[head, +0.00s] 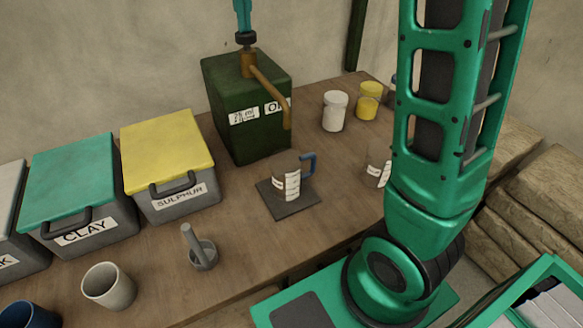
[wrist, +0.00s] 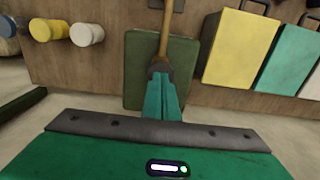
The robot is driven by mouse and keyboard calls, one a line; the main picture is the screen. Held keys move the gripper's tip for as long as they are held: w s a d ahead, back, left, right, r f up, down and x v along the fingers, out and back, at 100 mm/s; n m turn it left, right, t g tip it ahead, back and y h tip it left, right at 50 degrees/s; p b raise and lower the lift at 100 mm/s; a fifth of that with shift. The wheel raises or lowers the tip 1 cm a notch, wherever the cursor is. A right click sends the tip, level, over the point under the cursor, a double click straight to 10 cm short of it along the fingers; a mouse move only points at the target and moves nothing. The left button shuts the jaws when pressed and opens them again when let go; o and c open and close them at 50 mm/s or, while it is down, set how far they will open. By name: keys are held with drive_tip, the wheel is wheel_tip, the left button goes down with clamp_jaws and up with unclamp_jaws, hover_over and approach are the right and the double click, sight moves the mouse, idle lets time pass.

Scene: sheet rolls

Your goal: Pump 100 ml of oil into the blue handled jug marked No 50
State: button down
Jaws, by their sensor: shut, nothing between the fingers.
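The dark green oil tank (head: 250,120) stands at the back of the bench, with a label reading "25 ml" and an oil label partly behind the spout. A brass pump with a dark knob (head: 245,40) rises from its top, and a brown spout (head: 268,90) bends down over the front. A grey jug with a blue handle (head: 287,180) stands upright on a dark square plate (head: 272,212) below the spout; its number is unreadable. My gripper (head: 243,28) is shut and empty, pointing down just above or touching the knob. The wrist view shows its fingers (wrist: 160,78) over the pump.
A second marked jug (head: 378,168) is partly hidden behind my arm. White (head: 335,112) and yellow (head: 369,100) jars stand right of the tank. Left are the sulphur bin (head: 168,165), clay bin (head: 82,190), a mortar with pestle (head: 203,255) and a pale cup (head: 108,288).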

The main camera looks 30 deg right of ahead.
drive_tip(key=shift+r, duration=2)
drive_tip(key=shift+f, duration=0.3)
drive_tip(key=shift+f, duration=2)
drive_tip(key=shift+r, duration=2.3)
drive_tip(key=shift+f, duration=0.4)
